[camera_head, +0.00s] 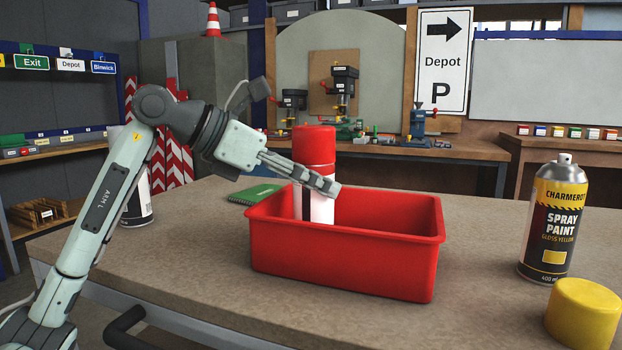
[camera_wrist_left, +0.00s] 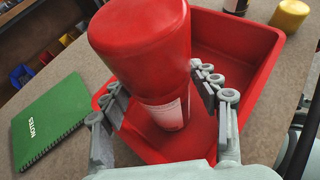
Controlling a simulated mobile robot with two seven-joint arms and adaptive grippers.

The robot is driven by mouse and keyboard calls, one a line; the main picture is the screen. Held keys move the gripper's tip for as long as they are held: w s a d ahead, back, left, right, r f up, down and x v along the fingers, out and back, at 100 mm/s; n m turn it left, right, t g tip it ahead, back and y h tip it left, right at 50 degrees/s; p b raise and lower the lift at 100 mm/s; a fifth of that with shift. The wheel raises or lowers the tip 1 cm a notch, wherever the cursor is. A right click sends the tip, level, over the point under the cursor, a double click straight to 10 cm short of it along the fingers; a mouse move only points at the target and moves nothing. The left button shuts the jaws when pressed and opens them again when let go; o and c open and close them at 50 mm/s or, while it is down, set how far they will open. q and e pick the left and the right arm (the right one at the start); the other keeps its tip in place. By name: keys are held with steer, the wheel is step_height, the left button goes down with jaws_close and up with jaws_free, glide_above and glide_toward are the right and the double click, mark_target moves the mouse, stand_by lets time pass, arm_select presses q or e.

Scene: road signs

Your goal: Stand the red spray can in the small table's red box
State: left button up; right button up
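The red spray can (camera_head: 314,147) is upright, its lower part inside the red box (camera_head: 345,262), near the box's left end. Its bottom is hidden by the box's front wall, so I cannot tell whether it touches the floor. In the left wrist view the can's red cap (camera_wrist_left: 140,35) is close to the camera, with the box (camera_wrist_left: 255,45) around its lower end. My left gripper (camera_head: 328,187) reaches in from the left. My right gripper is not in view.
The box stands on a table (camera_head: 475,290). A yellow spray can (camera_head: 555,220) and a yellow cap (camera_head: 583,313) stand to the right. A green notebook (camera_head: 254,193) lies behind the box's left side. Another can (camera_head: 140,207) is partly hidden behind my left arm.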

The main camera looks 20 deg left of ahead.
arm_select(q)
steer(key=shift+o, duration=0.9)
steer(key=shift+r, duration=0.1)
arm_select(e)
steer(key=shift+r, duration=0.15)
arm_select(q)
steer(key=b+v, duration=0.1)
steer(key=v, duration=1.1)
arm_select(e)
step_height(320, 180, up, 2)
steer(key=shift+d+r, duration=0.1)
